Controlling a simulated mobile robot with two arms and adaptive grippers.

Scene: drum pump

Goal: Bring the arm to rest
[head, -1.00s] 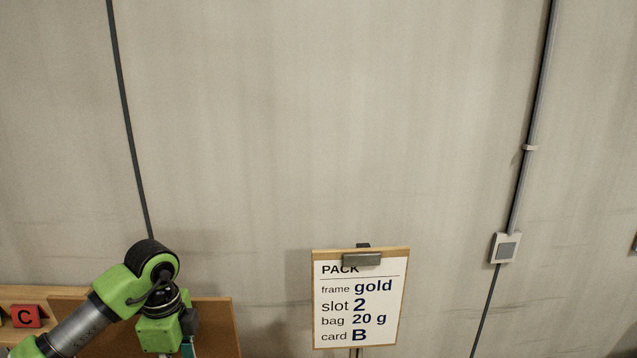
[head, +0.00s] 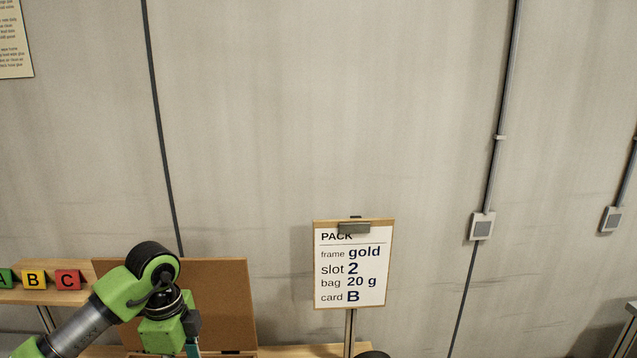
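My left arm comes in from the lower left and bends down at its black-capped wrist joint. Its end runs off the bottom edge, so the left gripper's fingers are hidden below the picture. A small teal piece shows beside the green wrist at the bottom edge; I cannot tell what it is. My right gripper is not in view. An order board (head: 352,264) on a post reads PACK, frame gold, slot 2, bag 20 g, card B.
A wooden shelf (head: 45,297) at the left holds green A, yellow B (head: 34,281) and red C (head: 68,280) blocks. A brown panel (head: 228,300) stands behind my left wrist. A wooden surface (head: 285,352) edges the bottom. Grey wall with conduits and switch boxes fills the back.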

